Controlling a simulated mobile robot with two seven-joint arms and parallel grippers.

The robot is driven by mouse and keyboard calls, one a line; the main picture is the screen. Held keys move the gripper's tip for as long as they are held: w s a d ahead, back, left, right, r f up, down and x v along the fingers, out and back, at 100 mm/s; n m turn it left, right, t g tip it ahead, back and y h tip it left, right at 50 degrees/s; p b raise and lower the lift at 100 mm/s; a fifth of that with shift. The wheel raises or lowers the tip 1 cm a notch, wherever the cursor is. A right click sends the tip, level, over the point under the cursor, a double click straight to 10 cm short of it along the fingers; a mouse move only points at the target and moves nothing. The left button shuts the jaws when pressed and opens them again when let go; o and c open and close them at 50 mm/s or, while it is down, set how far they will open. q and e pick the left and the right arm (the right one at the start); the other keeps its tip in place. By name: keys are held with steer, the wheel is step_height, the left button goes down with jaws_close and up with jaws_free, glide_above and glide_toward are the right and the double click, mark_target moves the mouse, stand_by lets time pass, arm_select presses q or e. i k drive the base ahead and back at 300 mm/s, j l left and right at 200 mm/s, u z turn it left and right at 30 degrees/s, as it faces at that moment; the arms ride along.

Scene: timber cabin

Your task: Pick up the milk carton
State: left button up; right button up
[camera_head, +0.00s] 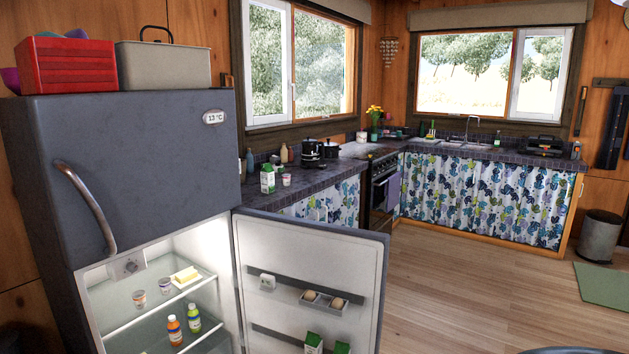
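A white and green milk carton (267,182) stands upright on the dark tiled counter, just behind the open fridge door. Two more green and white cartons show at the bottom of the fridge door, a left one (313,343) and a right one (342,348); their lower parts are cut off by the picture's edge. Neither of my grippers is in view.
The grey fridge (130,170) stands at left with its lower door (310,260) swung open. Its shelves hold small tubs, butter (186,275) and bottles. A white cup (286,180) stands by the counter carton.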

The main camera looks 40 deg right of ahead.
mark_target(267, 180)
steer(key=z, duration=1.1)
steer(key=i+l+z, duration=0.35)
steer(key=l, duration=0.25)
steer(key=i+l+z, duration=0.55)
steer(key=z, duration=0.15)
steer(key=i+l+z, duration=0.2)
steer(key=z, duration=0.15)
steer(key=i+l, duration=0.1)
steer(key=i, duration=0.75)
steer(key=i+l, duration=0.1)
steer(key=i, duration=0.7)
steer(key=i+u, duration=0.3)
steer(key=i, duration=0.15)
steer(key=i+u, duration=0.3)
steer(key=i, duration=0.15)
steer(key=i+l+u, duration=0.3)
steer(key=i+j+u, duration=0.15)
steer(key=i+u, duration=0.6)
steer(key=u, duration=0.15)
steer(key=i+u, duration=0.45)
steer(key=k+l, duration=0.05)
steer(key=k, duration=0.05)
